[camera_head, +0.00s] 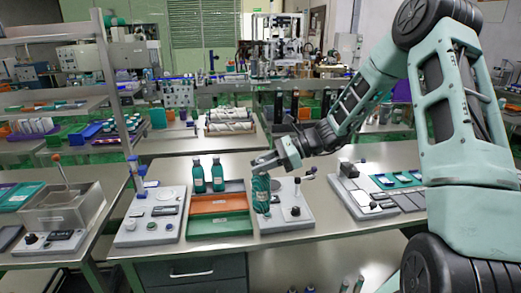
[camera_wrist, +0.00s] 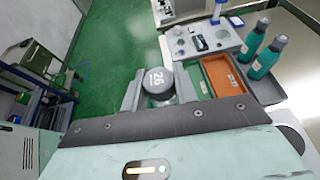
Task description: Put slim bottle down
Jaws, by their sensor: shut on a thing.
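The slim bottle (camera_head: 261,196) is teal with a striped body. It hangs roughly upright below my gripper (camera_head: 268,166) in the head view, in front of the right side of the tray and the right-hand device. In the wrist view its grey cap (camera_wrist: 158,80), marked 26, sits between the two fingers of my gripper (camera_wrist: 160,92), which are shut on it. I cannot tell whether its base touches anything. Two other teal bottles with dark caps, a left one (camera_head: 198,178) and a right one (camera_head: 217,177), stand upright at the back left of the tray.
The tray has a green front part (camera_head: 215,228) and an orange section (camera_head: 215,204). A grey device (camera_head: 150,222) stands left of it and another (camera_head: 290,213) right of it. A keypad-like panel (camera_head: 385,205) lies further right. Bare table shows between the right devices.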

